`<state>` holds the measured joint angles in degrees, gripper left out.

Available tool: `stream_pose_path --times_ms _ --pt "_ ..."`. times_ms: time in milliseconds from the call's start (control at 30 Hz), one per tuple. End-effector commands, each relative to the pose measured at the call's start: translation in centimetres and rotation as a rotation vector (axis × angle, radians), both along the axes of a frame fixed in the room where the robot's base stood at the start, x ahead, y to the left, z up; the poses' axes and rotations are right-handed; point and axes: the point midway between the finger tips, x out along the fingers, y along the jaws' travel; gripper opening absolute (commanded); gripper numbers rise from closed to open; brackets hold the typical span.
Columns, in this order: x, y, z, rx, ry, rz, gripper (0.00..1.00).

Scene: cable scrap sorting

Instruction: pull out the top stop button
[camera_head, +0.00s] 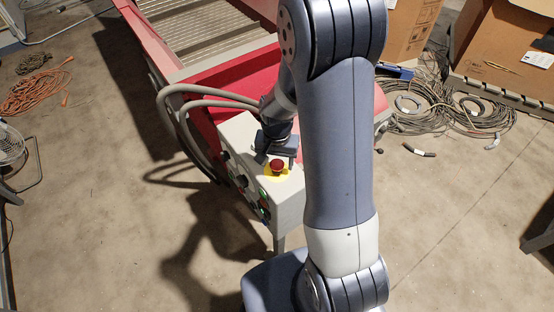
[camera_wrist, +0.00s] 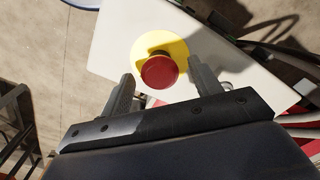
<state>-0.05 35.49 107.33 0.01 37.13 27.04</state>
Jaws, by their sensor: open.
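The top stop button (camera_head: 277,166) is a red mushroom head on a yellow round plate (camera_head: 268,176), on the top face of a pale control box (camera_head: 289,195). In the wrist view the red button (camera_wrist: 160,71) sits in front of the yellow plate (camera_wrist: 150,42). My gripper (camera_head: 276,158) is close to the button from above. In the wrist view its two fingers (camera_wrist: 160,85) are apart, one on each side of the red head, with gaps on both sides. Nothing is held. I cannot tell how far down the fingertips reach beside the head.
The box's side face carries a green button (camera_head: 263,192) and other controls. Grey hoses (camera_head: 205,97) run beside the box to a red machine (camera_head: 235,65). Cable coils (camera_head: 440,110) and cardboard boxes (camera_head: 505,50) lie at the right. The floor left of the box is mostly clear.

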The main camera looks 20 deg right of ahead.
Motion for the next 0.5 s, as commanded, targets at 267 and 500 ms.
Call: stream_pose_path --times_ms 267,500 --pt "0.1 0.0 1.0 0.0 -0.002 0.0 0.6" --pt "0.1 0.0 5.1 0.0 -0.007 0.0 0.6"
